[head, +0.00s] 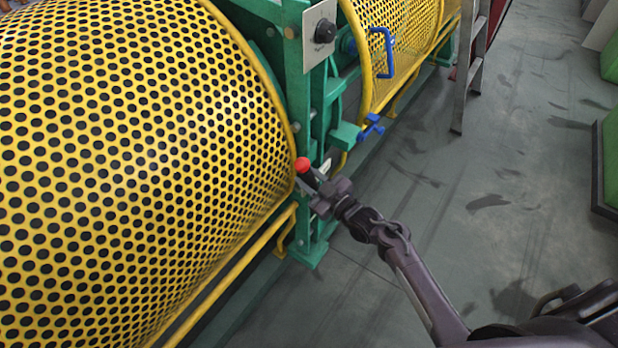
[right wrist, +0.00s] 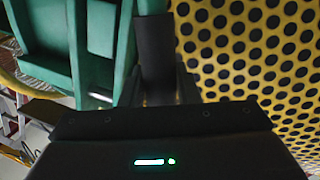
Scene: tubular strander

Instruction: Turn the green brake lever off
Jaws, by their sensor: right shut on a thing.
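The brake lever (head: 303,165) has a red ball knob and a dark shaft, and it stands at the green machine frame (head: 293,80). My right gripper (head: 316,187) is shut on the lever just below the knob. In the right wrist view a dark upright bar, which looks like the lever shaft (right wrist: 155,45), runs down to the gripper (right wrist: 160,95). The gripper body hides the lower part of the lever. My left gripper is not in view.
A large yellow perforated guard (head: 130,150) fills the left, with a yellow rail (head: 235,270) below it. Blue handles (head: 383,52) and a grey box with a black knob (head: 320,35) are beyond the lever. A ladder (head: 472,75) stands farther back. Grey floor at right is mostly clear.

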